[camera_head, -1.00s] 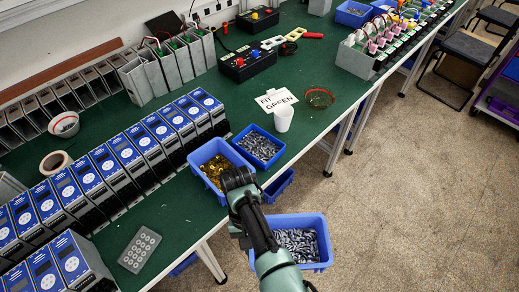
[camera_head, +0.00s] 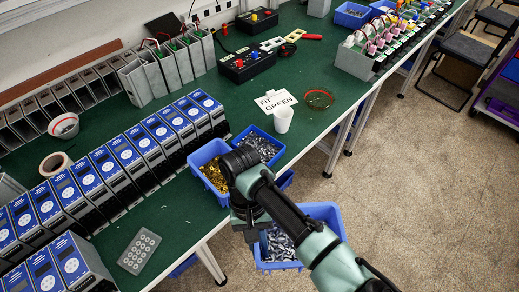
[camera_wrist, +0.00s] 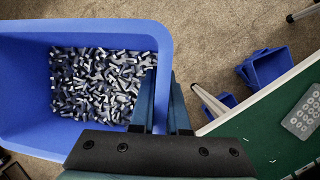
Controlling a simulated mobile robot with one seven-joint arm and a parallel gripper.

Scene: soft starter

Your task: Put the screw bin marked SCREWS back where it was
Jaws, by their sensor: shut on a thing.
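A blue bin (camera_head: 328,213) full of grey screws is held off the table, over the floor beside the table's front edge. My arm hides part of it in the head view. In the wrist view the bin (camera_wrist: 120,30) fills the upper left, and my gripper (camera_wrist: 163,88) is shut on its right-hand wall. No SCREWS marking can be read. On the table stand a blue bin of brass-coloured pieces (camera_head: 203,156) and, right beside it, a blue bin of grey pieces (camera_head: 266,137). My wrist partly covers the brass bin in the head view.
The green table (camera_head: 190,215) carries a row of blue-faced units (camera_head: 128,148), a keypad (camera_head: 139,251), a white cup (camera_head: 283,120) and a FIT GREEN card (camera_head: 275,101). Blue bins (camera_wrist: 268,66) hang below the table edge. Bare green surface lies left of the brass bin.

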